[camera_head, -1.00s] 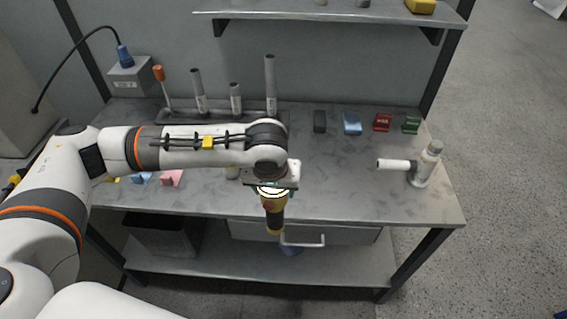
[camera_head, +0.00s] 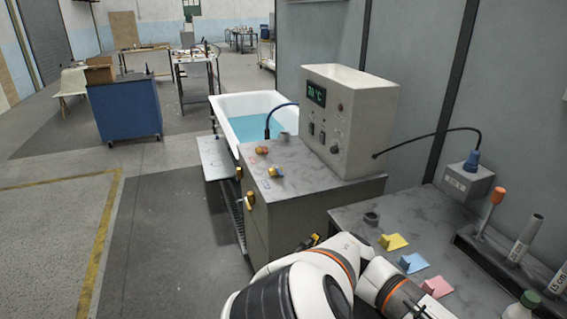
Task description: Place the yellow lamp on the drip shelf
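The yellow lamp is not in view now. My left arm comes in at the bottom of the head view, but its gripper is out of the frame, so its hold cannot be seen. My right gripper is not in view. A narrow grey ledge (camera_head: 213,160) runs along the left side of a white tub (camera_head: 225,101); it may be the drip shelf. Its top looks bare. A slatted part (camera_head: 239,215) shows below it.
The tub holds blue water (camera_head: 262,126). A cabinet (camera_head: 300,192) with a control box (camera_head: 352,110) stands nearer. The workbench (camera_head: 350,212) at right bears yellow, blue and pink pieces and a rack of tubes. Open floor (camera_head: 165,240) lies left; a blue cabinet (camera_head: 124,110) stands farther back.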

